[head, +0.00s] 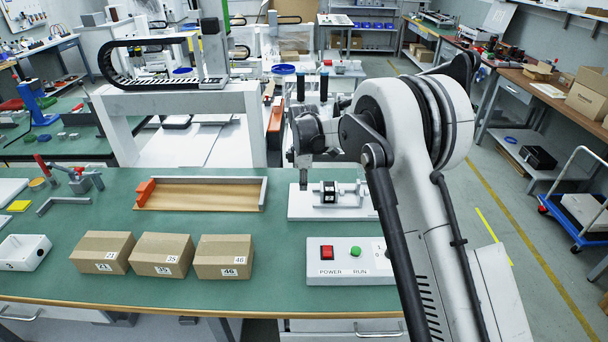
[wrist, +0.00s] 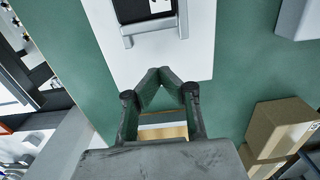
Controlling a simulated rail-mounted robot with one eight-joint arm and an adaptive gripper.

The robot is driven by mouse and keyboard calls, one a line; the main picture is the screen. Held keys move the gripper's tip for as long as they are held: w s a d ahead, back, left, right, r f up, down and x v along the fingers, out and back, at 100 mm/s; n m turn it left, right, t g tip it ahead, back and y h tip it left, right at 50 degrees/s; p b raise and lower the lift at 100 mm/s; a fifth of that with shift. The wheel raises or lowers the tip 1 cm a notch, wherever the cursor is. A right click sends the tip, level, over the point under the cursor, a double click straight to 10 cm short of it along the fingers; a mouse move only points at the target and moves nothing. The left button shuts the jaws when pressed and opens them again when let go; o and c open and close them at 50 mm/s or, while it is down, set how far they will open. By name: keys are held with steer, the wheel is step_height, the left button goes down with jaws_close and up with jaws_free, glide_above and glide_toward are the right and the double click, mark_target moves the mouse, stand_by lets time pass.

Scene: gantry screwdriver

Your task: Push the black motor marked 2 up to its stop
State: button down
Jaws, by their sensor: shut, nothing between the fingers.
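The black motor (head: 330,191) sits in a grey fixture (head: 352,194) on a white base plate (head: 300,210), near the bench's right side. It carries a white label, whose mark I cannot read. In the wrist view the motor (wrist: 130,10) shows only partly at the top edge, beside grey rails (wrist: 152,28). My gripper (head: 304,185) points down just left of the motor, apart from it. In the wrist view its fingertips (wrist: 161,72) meet with nothing between them, over the white plate (wrist: 190,60). Which part of the fixture is the stop I cannot tell.
A control box (head: 340,272) with red and green buttons stands in front of the plate. A wooden tray (head: 205,196) with an orange end lies to the left. Cardboard boxes (head: 162,255) stand at the front. Green bench top is clear between tray and plate.

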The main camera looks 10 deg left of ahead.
mark_target(332, 193)
steer(key=shift+w+d+f, duration=0.1)
steer(key=shift+d+f, duration=0.1)
steer(key=shift+f, duration=0.4)
steer(key=shift+d+f, duration=0.2)
steer(key=shift+f, duration=0.4)
steer(key=shift+w+d+r, duration=0.1)
steer(key=shift+d, duration=1.05)
steer(key=shift+w+d, duration=0.1)
steer(key=shift+d, duration=0.4)
